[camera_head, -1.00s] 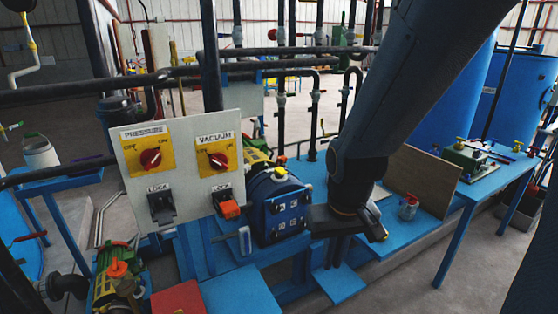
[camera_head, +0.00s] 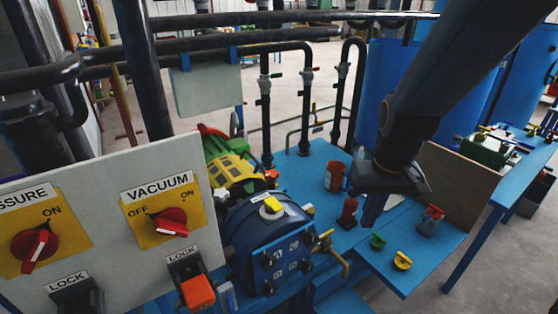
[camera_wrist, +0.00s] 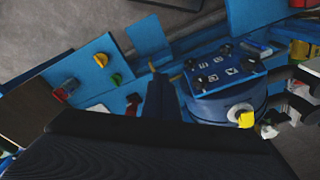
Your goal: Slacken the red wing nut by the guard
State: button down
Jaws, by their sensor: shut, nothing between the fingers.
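A red-topped piece (camera_head: 433,211) stands on the blue bench near the brown upright board at the right; it also shows in the wrist view (camera_wrist: 61,94). It is too small for me to tell whether it is the wing nut. A green knob-like piece (camera_head: 378,241) and a yellow one (camera_head: 403,260) sit in front of it, and both show in the wrist view. My gripper (camera_head: 370,218) points down, shut and empty, left of the red-topped piece and apart from it. In the wrist view my gripper (camera_wrist: 160,92) partly hides the bench.
A brown board (camera_head: 458,186) stands behind the red-topped piece. A small red bottle (camera_head: 348,211) and a red container (camera_head: 334,177) stand beside my gripper. A blue drum-shaped unit (camera_head: 272,240) with a brass valve (camera_head: 325,242) and the control panel (camera_head: 110,225) lie left.

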jog(key=w+a+f+n+y+b, duration=0.25)
jog(key=w+a+b, duration=0.25)
jog(key=w, duration=0.9)
jog(key=w+a+f+n+y+b, duration=0.2)
jog(key=w+a+n+b, duration=0.15)
jog(key=w, duration=1.05)
jog(key=w+a+f+n+y+b, duration=0.25)
jog(key=w+a+b, duration=0.3)
jog(key=w, duration=0.85)
jog(key=shift+m+g, duration=0.35)
jog(key=shift+g, duration=0.05)
jog(key=shift+s+a+f+p, duration=0.3)
jog(key=shift+a+f+p, duration=0.2)
jog(key=shift+a+f, duration=0.85)
jog(key=shift+s+a+f+p, duration=0.4)
jog(key=shift+a+f, duration=0.65)
jog(key=shift+a, duration=0.65)
jog(key=shift+s+a+f+p, duration=0.25)
jog(key=shift+a+f+p, duration=0.3)
jog(key=shift+a+f, duration=0.8)
jog(key=shift+a+r, duration=0.15)
